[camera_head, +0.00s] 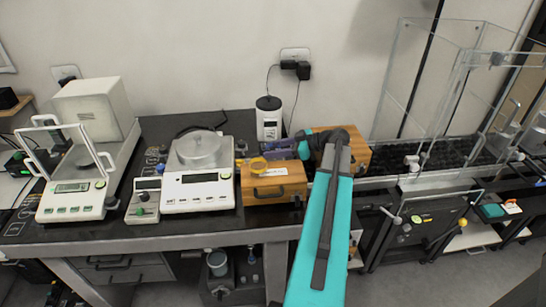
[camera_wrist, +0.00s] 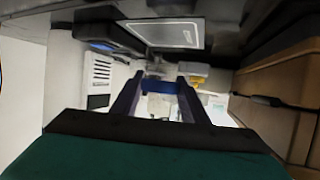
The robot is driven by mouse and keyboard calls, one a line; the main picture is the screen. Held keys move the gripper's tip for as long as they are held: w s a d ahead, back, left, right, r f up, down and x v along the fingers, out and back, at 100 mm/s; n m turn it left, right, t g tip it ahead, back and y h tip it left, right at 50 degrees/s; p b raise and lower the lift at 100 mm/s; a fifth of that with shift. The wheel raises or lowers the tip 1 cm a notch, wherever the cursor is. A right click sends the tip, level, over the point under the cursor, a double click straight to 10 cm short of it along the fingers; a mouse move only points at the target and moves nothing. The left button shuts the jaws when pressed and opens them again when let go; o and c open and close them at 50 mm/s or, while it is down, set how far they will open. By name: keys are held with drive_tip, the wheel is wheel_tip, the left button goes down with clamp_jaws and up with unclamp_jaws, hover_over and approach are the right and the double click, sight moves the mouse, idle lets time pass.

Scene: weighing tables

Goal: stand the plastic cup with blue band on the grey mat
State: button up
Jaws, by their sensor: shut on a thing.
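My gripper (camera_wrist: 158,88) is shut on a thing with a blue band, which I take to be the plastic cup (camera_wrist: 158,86). The band shows between the two dark fingers in the wrist view; the rest of the cup is hard to make out. In the head view my gripper (camera_head: 284,148) is over the back of the dark table, beside the wooden boxes. A grey rectangle with a pale outline, likely the grey mat (camera_wrist: 165,34), shows at the top of the wrist view, apart from the cup. I cannot make out the mat in the head view.
A white canister (camera_head: 268,118) stands behind. A balance (camera_head: 198,178) is to the left, and a clear enclosure (camera_head: 425,85) to the right.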

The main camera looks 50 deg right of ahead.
drive_tip(key=shift+f+p, duration=0.3)
drive_tip(key=shift+f, duration=1.35)
drive_tip(key=shift+f+b, duration=0.15)
drive_tip(key=shift+b, duration=0.15)
drive_tip(key=o, duration=0.7)
drive_tip(key=shift+o, duration=0.2)
drive_tip(key=shift+r+p, duration=0.3)
drive_tip(key=shift+p, duration=0.1)
drive_tip(key=b+v, duration=0.3)
drive_tip(key=v, duration=0.9)
